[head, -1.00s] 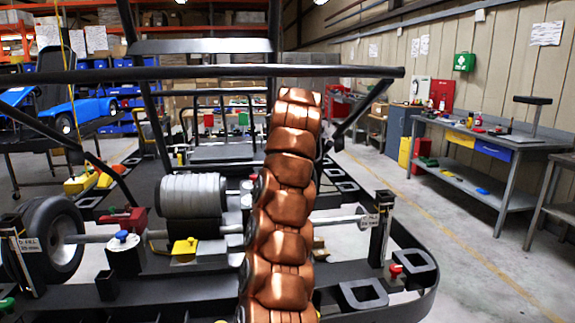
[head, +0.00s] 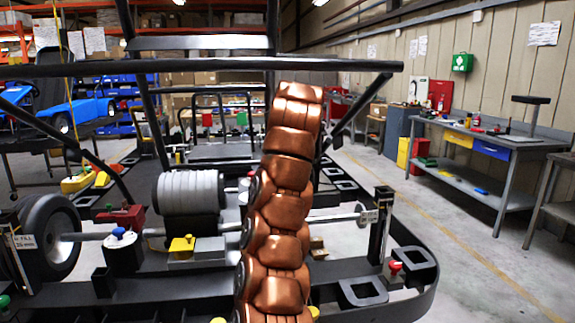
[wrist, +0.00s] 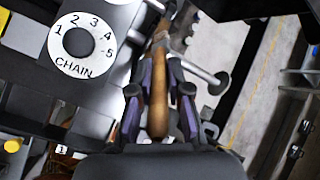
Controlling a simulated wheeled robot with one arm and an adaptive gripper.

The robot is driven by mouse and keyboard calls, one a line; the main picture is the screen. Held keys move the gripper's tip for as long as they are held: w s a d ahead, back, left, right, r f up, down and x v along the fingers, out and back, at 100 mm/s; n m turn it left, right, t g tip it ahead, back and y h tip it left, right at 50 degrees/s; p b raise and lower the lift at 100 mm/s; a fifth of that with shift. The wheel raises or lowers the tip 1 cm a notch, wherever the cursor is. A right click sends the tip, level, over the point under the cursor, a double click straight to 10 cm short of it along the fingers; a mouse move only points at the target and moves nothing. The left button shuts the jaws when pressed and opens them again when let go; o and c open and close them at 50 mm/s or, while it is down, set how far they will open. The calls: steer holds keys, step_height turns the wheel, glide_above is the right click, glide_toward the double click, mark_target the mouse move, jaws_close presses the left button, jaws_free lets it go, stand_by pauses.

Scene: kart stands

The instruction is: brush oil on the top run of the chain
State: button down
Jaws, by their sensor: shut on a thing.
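In the wrist view my gripper (wrist: 160,88) is shut on the brown wooden handle of a brush (wrist: 158,115). The handle points up the picture, away from my palm; the bristles cannot be made out. A white round dial marked CHAIN (wrist: 75,68), numbered 1 to 5, is left of the gripper. I cannot make out the chain in either view. In the head view my copper-coloured arm covers the middle of the kart and hides the gripper. The kart's axle (head: 338,217) shows to the right of my arm.
The kart's black frame has a grey finned cylinder (head: 188,194), a yellow-capped part (head: 182,246) and a rear wheel (head: 50,240) at left. A workbench (head: 480,140) stands along the right wall. The floor between kart and bench is clear.

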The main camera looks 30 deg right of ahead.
steer(key=shift+s+a, duration=0.15)
steer(key=shift+s, duration=0.05)
steer(key=shift+s+a+f+b, duration=0.1)
steer(key=shift+s+f+b, duration=0.05)
steer(key=shift+b, duration=0.25)
steer(key=shift+s+a+b, duration=0.1)
steer(key=shift+s+b, duration=0.15)
steer(key=shift+b, duration=0.05)
steer(key=shift+s, duration=0.2)
steer(key=shift+s+a+b, duration=0.15)
steer(key=shift+s+b, duration=0.2)
steer(key=shift+b, duration=0.2)
steer(key=shift+s+a+b, duration=0.15)
steer(key=shift+b, duration=0.15)
steer(key=shift+s+a, duration=0.1)
steer(key=shift+s, duration=0.15)
steer(key=shift+s+b, duration=0.1)
steer(key=shift+b, duration=0.3)
steer(key=shift+s+a+b, duration=0.15)
steer(key=shift+s+b, duration=0.2)
steer(key=shift+s, duration=0.05)
